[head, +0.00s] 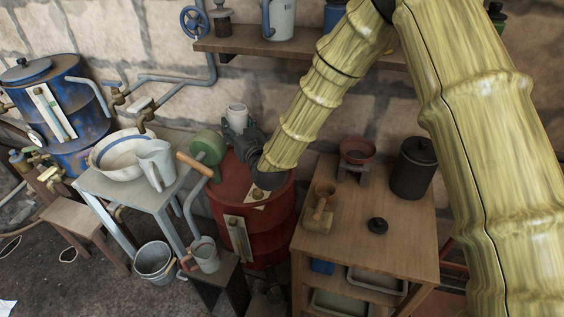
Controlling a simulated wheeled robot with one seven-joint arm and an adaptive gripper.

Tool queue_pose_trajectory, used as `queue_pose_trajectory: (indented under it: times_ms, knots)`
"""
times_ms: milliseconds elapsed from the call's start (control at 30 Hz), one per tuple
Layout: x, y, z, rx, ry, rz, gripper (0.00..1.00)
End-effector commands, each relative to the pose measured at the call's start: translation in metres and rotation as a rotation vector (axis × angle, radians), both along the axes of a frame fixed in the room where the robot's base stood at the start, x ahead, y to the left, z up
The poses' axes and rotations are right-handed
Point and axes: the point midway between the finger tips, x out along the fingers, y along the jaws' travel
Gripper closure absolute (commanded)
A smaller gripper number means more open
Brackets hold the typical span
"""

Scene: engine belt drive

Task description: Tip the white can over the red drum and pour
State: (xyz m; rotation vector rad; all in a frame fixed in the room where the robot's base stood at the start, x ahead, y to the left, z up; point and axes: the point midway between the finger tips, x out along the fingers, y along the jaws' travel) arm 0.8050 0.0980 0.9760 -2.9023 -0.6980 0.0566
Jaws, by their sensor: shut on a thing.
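The red drum (267,229) stands in the middle of the head view, between a small grey table and a wooden bench. My arm reaches down over its top. My dark gripper (237,128) is at the back of the drum's top, shut on a small white can (237,112). The can looks close to upright, with its rim up. My gripper and wrist hide its lower part and much of the drum's top. I cannot tell whether the can touches anything below, or see what it holds.
A green round part (208,147) and a crank with a wooden handle (195,164) stand close left of the can. A pale pitcher (156,164) and a basin (112,160) are on the grey table (150,196). The bench (345,235) holds a black canister (414,170). A shelf (290,48) runs behind.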

Motion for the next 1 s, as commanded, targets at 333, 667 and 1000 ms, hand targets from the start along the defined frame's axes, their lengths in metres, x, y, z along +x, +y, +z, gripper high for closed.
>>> queue_pose_trajectory:
  times_ms: [333,667,1000]
  knots:
    - [-0.002,0.005,0.008,-0.124,-0.065,0.001,1.0]
    - [-0.002,0.005,0.025,-0.141,-0.073,0.0,1.0]
    - [-0.002,0.005,0.049,-0.141,-0.072,-0.001,1.0]
